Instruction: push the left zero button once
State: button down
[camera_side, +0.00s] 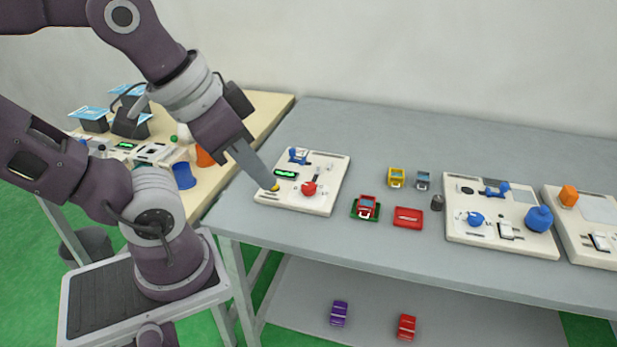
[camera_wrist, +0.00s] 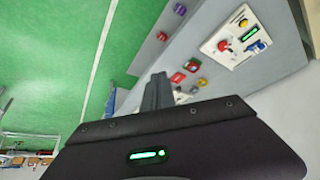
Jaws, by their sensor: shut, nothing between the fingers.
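The left board (camera_side: 318,197) is a white panel with a green display (camera_side: 286,174), a red knob (camera_side: 310,188) and a blue switch (camera_side: 298,155). A small yellow button (camera_side: 275,187) sits near its left front corner; no label is readable. My gripper (camera_side: 270,184) is shut and empty, slanting down so that its tip overlaps the yellow button in the side view. In the wrist view the yellow button (camera_wrist: 243,22) shows uncovered at top right, apart from the shut fingers (camera_wrist: 157,83). I cannot tell whether the tip touches anything.
Toy cars, including a red one (camera_side: 367,207) on a green base, stand right of the board, with a red box (camera_side: 408,218). A second board (camera_side: 486,239) with blue parts lies further right. A wooden table (camera_side: 270,107) with devices adjoins at left. The grey table's back is clear.

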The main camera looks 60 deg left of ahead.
jog(key=w+a+f+t+y, duration=0.1)
jog(key=w+a+y, duration=0.1)
jog(key=w+a, duration=0.55)
jog(key=w+a+f+y, duration=0.25)
jog(key=w+a, duration=0.25)
jog(key=a, duration=0.6)
jog(key=a+f+m+t+h, duration=0.1)
jog(key=a+f+m, duration=0.3)
jog(key=a+f, duration=0.8)
jog(key=shift+a+m+t, duration=0.15)
jog(key=shift+m+t, duration=0.25)
jog(key=shift+t, duration=0.1)
jog(key=shift+f, duration=4.35)
